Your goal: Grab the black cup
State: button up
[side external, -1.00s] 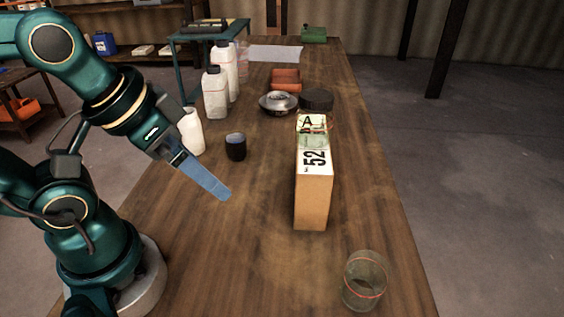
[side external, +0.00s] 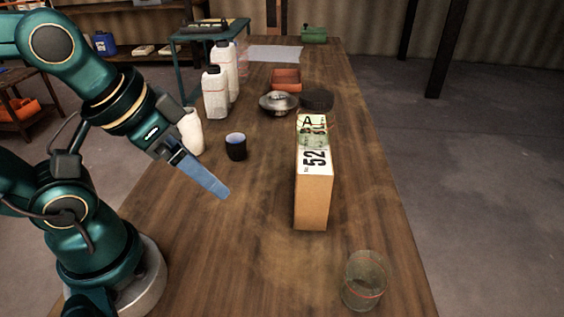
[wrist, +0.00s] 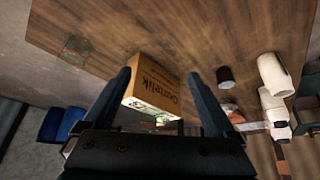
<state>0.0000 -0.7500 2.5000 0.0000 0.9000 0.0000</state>
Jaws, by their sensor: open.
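The black cup (side external: 236,151) stands upright on the wooden table, with a bluish inside. It also shows in the wrist view (wrist: 225,78), to the right of my right-hand finger and outside the space between the fingers. In the side view my gripper (side external: 222,192) is above the table, angled down to the right, in front of the cup and apart from it. The side view shows its blue fingers overlapping. In the wrist view my gripper (wrist: 159,74) has its two fingers wide apart, with nothing held; a cardboard box shows beyond them.
The tall cardboard box (side external: 313,200) stands right of my gripper. A clear glass (side external: 364,282) is at the front right. A white cup (side external: 192,132) and white bottles (side external: 215,95) stand left of and behind the black cup. A metal dish (side external: 278,104) and dark round item (side external: 317,101) lie farther back.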

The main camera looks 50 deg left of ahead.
notch_tip(320, 180, up, 5)
jog(key=m+t+y, duration=0.3)
jog(key=m+y, duration=0.7)
jog(key=m, duration=1.5)
send_over(235, 151)
jog(key=s+d, duration=0.2)
jog(key=shift+m, duration=0.5)
jog(key=f, duration=1.9)
jog(key=shift+w+a, duration=0.15)
jog(key=shift+w, duration=0.1)
jog(key=shift+x, duration=2.6)
grip_shut()
